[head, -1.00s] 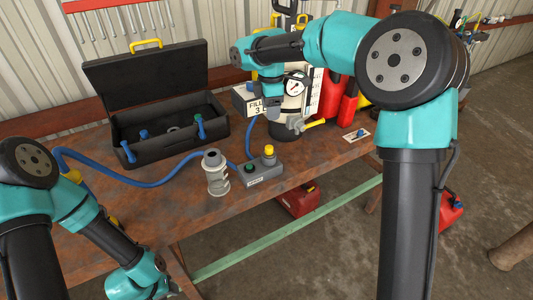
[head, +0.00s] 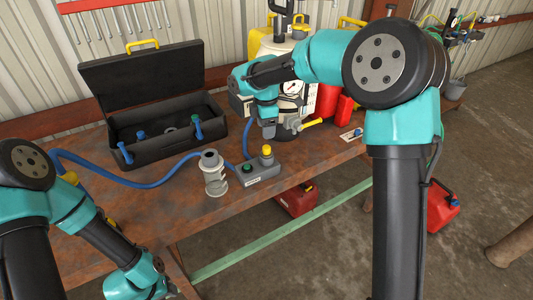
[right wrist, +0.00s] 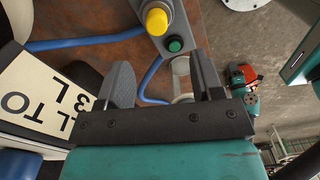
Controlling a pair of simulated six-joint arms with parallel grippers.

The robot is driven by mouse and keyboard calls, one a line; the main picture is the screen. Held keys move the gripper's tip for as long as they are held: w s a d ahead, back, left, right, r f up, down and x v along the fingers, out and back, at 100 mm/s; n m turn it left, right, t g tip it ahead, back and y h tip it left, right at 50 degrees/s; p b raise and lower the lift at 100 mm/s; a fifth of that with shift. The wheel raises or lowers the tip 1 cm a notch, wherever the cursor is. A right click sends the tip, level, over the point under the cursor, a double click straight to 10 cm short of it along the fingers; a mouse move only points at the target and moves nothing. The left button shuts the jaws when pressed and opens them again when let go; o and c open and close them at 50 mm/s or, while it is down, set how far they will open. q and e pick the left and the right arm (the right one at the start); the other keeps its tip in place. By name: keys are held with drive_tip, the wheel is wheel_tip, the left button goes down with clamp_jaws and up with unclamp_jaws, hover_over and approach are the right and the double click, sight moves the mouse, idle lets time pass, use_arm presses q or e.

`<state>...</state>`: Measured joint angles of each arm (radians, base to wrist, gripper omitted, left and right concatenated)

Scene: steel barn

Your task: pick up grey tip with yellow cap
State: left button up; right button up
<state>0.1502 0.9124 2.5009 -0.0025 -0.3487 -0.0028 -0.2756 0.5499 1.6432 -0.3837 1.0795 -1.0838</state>
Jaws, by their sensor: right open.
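A grey tip with a yellow cap (head: 266,152) stands upright in a grey holder block (head: 258,172), beside a green-topped piece. In the right wrist view the yellow cap (right wrist: 156,20) and the green top (right wrist: 175,45) show beyond my fingers. My right gripper (head: 268,128) is just above and behind the block in the head view. In the right wrist view my right gripper (right wrist: 163,82) is open, with nothing held between its fingers. My left gripper (head: 165,290) is low at the front left, mostly hidden, and its jaws cannot be made out.
A blue hose (head: 130,180) crosses the rusty table (head: 190,215). An open black toolbox (head: 165,150) is behind. A canister with a gauge and yellow-handled valve (head: 310,122) stands close behind my right gripper.

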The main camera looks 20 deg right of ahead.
sight(267, 147)
drive_tip(key=shift+f, duration=2.2)
drive_tip(key=shift+w+d+f, duration=0.1)
drive_tip(key=shift+f, duration=1.2)
drive_tip(key=shift+w+d+f, duration=0.1)
drive_tip(key=shift+f, duration=1.2)
clamp_jaws()
drive_tip(key=shift+r, duration=0.1)
